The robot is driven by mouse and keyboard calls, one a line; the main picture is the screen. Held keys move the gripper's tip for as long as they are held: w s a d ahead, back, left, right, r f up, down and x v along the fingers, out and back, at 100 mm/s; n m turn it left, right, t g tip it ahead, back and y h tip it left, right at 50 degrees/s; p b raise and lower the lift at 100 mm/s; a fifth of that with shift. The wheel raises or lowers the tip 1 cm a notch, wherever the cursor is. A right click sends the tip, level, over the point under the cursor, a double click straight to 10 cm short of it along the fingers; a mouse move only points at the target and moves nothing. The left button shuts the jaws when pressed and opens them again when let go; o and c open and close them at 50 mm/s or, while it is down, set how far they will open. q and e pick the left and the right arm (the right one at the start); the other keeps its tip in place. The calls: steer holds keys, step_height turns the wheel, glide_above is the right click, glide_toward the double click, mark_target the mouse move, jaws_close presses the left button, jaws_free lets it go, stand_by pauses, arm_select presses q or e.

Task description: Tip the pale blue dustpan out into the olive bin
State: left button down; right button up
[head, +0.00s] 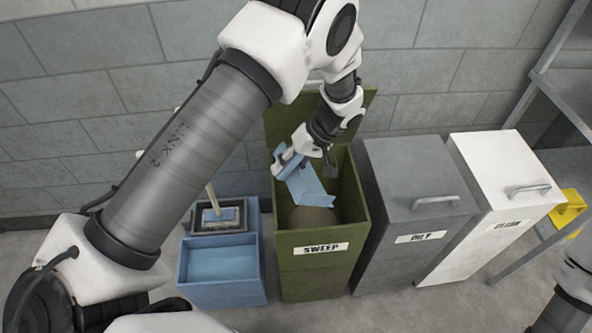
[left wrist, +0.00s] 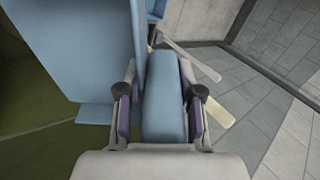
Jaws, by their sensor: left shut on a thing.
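My left gripper (head: 287,160) is shut on the handle of the pale blue dustpan (head: 309,188). The dustpan is tilted, with its pan down inside the open mouth of the olive bin (head: 318,277), which is labelled SWEEP. A brownish rounded heap (head: 313,216) shows inside the bin below the pan. In the left wrist view the handle is between both fingers (left wrist: 162,95), and the pan (left wrist: 105,45) stands steeply to the left, with the olive bin's inside (left wrist: 35,135) below it. I cannot tell whether anything is still on the pan. My right gripper is out of the head view.
A grey bin (head: 410,235) and a white bin (head: 490,215), both lidded, stand right of the olive bin. A blue mop bucket (head: 221,283) stands at its left. The block wall is close behind. A metal rack (head: 565,115) and a yellow object (head: 570,207) are at right.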

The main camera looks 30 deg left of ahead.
arm_select(q)
step_height(320, 180, up, 4)
steer(key=p, duration=0.1)
steer(key=t+h+p, duration=0.1)
steer(key=shift+f+t+h+p, duration=0.2)
steer(key=shift+t+h+p, duration=0.1)
steer(key=shift+p, duration=0.1)
step_height(320, 180, up, 4)
steer(key=t+h, duration=0.2)
steer(key=t, duration=0.1)
steer(key=shift+s+h+p, duration=0.15)
steer(key=shift+h+p, duration=0.15)
steer(key=shift+p, duration=0.05)
steer(key=shift+r+t+h, duration=0.25)
steer(key=shift+t+h, duration=0.05)
steer(key=shift+t, duration=0.1)
steer(key=shift+w, duration=0.2)
steer(key=shift+s, duration=0.1)
